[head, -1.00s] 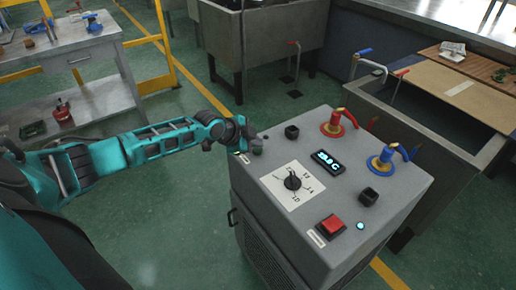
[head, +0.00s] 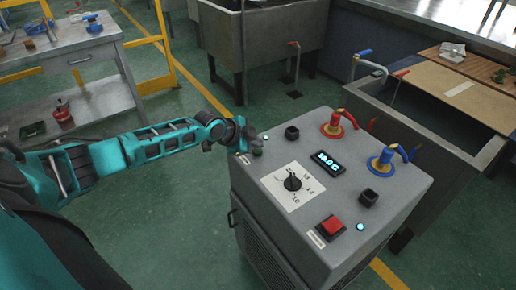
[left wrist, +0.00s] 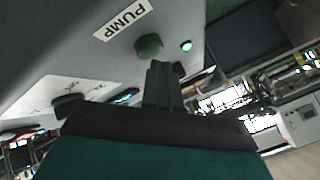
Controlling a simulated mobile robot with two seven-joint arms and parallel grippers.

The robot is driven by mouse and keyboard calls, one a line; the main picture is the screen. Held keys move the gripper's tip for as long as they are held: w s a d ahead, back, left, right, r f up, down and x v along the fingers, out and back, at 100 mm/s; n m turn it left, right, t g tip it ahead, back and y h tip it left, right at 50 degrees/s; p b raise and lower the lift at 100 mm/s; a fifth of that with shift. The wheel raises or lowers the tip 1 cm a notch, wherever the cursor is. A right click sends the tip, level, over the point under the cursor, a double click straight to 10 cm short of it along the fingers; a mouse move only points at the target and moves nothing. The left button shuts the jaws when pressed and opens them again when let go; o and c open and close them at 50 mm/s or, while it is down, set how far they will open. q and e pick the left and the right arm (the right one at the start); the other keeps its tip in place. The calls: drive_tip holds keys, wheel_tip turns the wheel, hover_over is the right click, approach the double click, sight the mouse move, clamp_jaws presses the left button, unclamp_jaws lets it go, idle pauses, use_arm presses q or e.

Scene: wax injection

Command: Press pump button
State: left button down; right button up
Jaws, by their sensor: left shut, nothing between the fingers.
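The green pump button (head: 257,151) is on the far left corner of the grey machine's top (head: 395,185). In the left wrist view the round green button (left wrist: 148,46) sits beside the white PUMP label (left wrist: 122,19). A small green lamp (left wrist: 186,45) next to it glows; this lamp also shows in the head view (head: 266,138). My left gripper (head: 248,147) is at that corner, right by the button. In the left wrist view its shut, empty fingers (left wrist: 164,68) end close to the button; I cannot tell whether they touch it. My right gripper is not in view.
The machine's top also carries a dial (head: 292,183), a lit display (head: 328,163), a red switch (head: 331,227), black knobs, and red (head: 333,125) and blue (head: 381,160) valve fittings. A workbench (head: 85,45) stands at the left, a sink at the back. Green floor lies between.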

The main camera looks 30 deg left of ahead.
sight(256, 152)
use_arm(q)
drive_tip(key=shift+r+p, duration=2.6)
drive_tip(key=shift+r, duration=0.5)
drive_tip(key=shift+f, duration=0.1)
drive_tip(key=shift+d, duration=0.1)
